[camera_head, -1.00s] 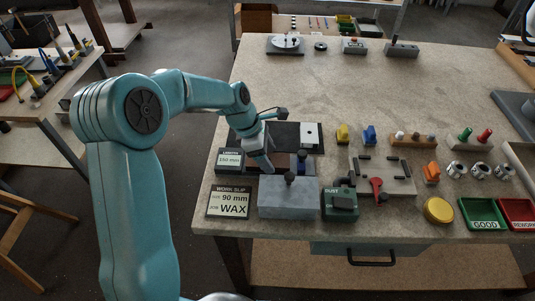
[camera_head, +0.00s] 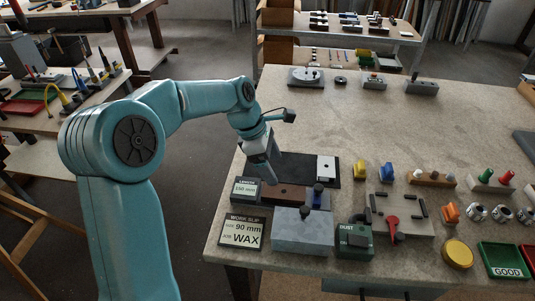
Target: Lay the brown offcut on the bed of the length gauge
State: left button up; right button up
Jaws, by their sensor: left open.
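The brown offcut (camera_head: 290,194) is a flat dark-brown strip. It appears to lie along the bed of the length gauge, behind the grey block; its exact contact with the bed is too small to tell. The length gauge has a display (camera_head: 245,189) reading 150 mm at its left end and a dark blue slider (camera_head: 318,197) with a black knob at its right. My left gripper (camera_head: 273,181) points down over the left part of the strip, open, and its fingers hide a little of it. My right gripper is out of view.
A grey block (camera_head: 302,231) with a black knob stands in front of the gauge, beside the work slip (camera_head: 242,233) and the DUST box (camera_head: 354,241). A black mat (camera_head: 300,168) with a white block (camera_head: 326,168) lies behind.

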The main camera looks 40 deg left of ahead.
pick_arm(q)
jog(key=v, duration=0.3)
jog(key=shift+r, duration=0.2)
jog(key=shift+s, duration=0.1)
